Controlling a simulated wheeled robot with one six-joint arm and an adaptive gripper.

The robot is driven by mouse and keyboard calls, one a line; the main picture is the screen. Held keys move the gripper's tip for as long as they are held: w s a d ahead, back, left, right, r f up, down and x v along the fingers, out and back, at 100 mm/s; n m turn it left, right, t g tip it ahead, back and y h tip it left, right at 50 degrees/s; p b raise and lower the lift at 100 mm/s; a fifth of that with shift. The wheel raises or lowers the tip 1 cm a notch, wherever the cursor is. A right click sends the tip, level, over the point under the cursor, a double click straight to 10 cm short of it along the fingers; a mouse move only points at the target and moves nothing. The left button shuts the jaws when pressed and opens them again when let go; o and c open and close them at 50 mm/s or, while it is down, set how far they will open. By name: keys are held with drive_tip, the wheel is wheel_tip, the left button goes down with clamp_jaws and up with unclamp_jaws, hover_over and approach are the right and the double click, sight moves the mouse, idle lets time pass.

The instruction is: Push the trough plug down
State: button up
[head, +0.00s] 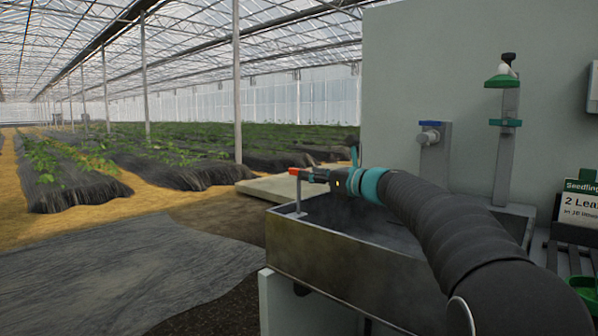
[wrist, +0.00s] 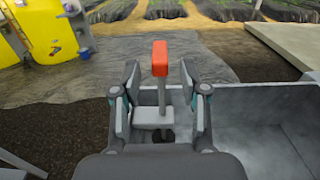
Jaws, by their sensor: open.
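The trough plug's red-orange handle (head: 296,171) tops a thin grey rod that rises from the left end of the grey metal trough (head: 340,262). In the wrist view the red handle (wrist: 160,57) stands upright between the two fingers, with a grey block and a dark round spot low on its rod. My gripper (head: 318,176) is at the handle, over the trough's left end. In the wrist view my gripper (wrist: 158,82) is open, with a gap visible on each side of the handle. The rod's lower end is partly hidden by my gripper's body.
A grey post with a blue-topped tap (head: 430,135) and a taller post with a green fitting (head: 503,80) stand behind the trough. A seedling sign (head: 580,205) is at right. Open ground lies left of the trough.

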sight(290, 171)
drive_tip(key=shift+p+x, duration=0.3)
drive_tip(key=shift+x, duration=2.3)
clamp_jaws()
